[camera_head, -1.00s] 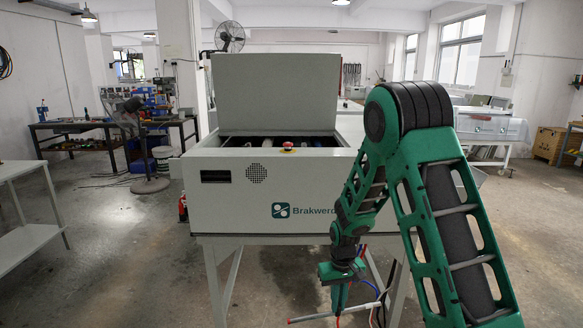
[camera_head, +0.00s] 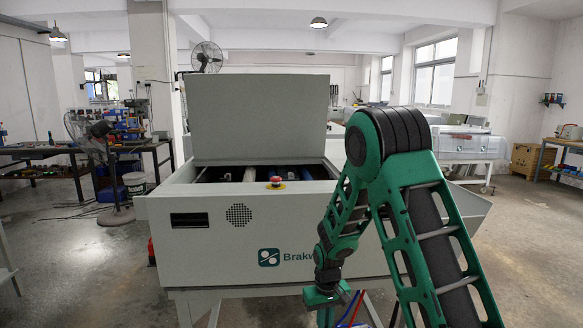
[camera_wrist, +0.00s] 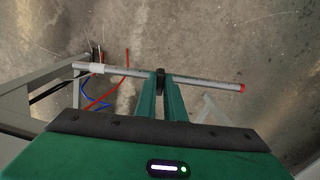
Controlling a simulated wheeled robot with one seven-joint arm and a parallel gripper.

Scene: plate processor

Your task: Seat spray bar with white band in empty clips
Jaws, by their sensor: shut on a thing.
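My gripper (camera_wrist: 160,82) is shut on a thin grey spray bar (camera_wrist: 205,82) near its middle in the wrist view. The bar lies crosswise in the jaws, with a white band (camera_wrist: 97,68) towards its left end and a red tip at its right end. The floor shows below it. In the head view my gripper (camera_head: 326,314) is low in front of the machine, its fingers cut off by the frame's bottom edge, and the bar is out of sight there. The plate processor (camera_head: 190,256) stands with its lid up. The clips cannot be made out inside its opening.
The raised lid (camera_head: 260,115) stands behind the opening. A red emergency button (camera_head: 276,183) sits on the front rim. Blue and red hoses (camera_wrist: 95,95) hang near the bar's left end, by a grey frame leg. A pedestal fan (camera_head: 95,150) stands at left.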

